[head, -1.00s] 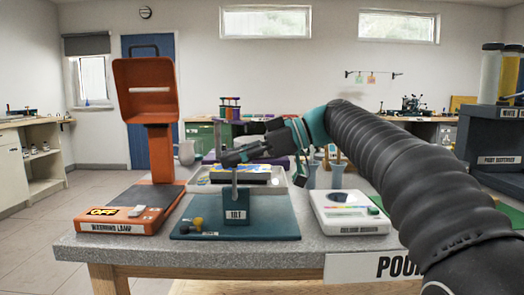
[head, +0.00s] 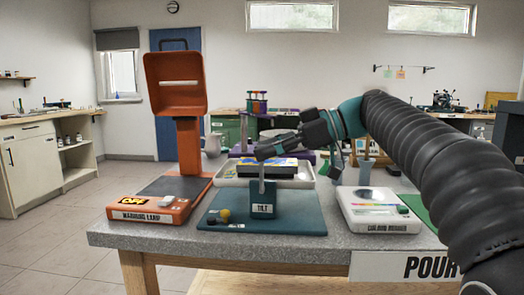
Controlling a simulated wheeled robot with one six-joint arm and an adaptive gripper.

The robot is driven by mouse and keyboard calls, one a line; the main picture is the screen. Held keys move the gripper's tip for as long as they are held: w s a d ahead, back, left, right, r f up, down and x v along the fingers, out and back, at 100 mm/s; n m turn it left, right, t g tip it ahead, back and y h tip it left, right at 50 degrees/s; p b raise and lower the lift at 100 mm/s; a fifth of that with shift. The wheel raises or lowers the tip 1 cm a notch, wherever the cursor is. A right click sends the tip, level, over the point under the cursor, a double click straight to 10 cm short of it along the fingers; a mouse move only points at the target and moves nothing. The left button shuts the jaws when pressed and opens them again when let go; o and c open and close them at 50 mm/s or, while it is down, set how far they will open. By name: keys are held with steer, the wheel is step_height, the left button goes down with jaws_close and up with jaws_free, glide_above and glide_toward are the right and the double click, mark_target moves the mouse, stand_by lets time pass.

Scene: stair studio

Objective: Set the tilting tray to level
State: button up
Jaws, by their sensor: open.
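The tilting tray (head: 226,176) is a shallow pale tray behind a teal block marked TILT (head: 263,203). A dark slab with a yellow part lies in it; I cannot tell its exact slope. A thin grey upright lever (head: 262,184) rises from the block, which stands on a teal base board (head: 300,222). A yellow ball and a dark ball sit on the board's left. My gripper (head: 262,153) is open at the lever's top. Its fingers hide the lever's upper end, and I cannot tell whether they touch it.
An orange warming lamp (head: 188,140) stands tall at the left of the table. A purple stand (head: 257,121) is behind the tray. The table's front edge is clear.

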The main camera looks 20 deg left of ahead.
steer(key=v, duration=1)
steer(key=shift+d, duration=0.35)
steer(key=s+d+f+m+t+h, duration=0.2)
steer(key=s+d+f+m+h, duration=0.2)
steer(key=f, duration=0.7)
steer(key=s+d+f+m+t+h, duration=0.3)
steer(key=s+d+f+m+h, duration=0.2)
steer(key=s+d+f+m, duration=0.4)
steer(key=s+d+f+m+t+h, duration=0.3)
steer(key=s+d+f+m, duration=0.4)
steer(key=f, duration=0.8)
steer(key=s+d+h, duration=0.1)
steer(key=s+d, duration=0.1)
steer(key=s, duration=0.2)
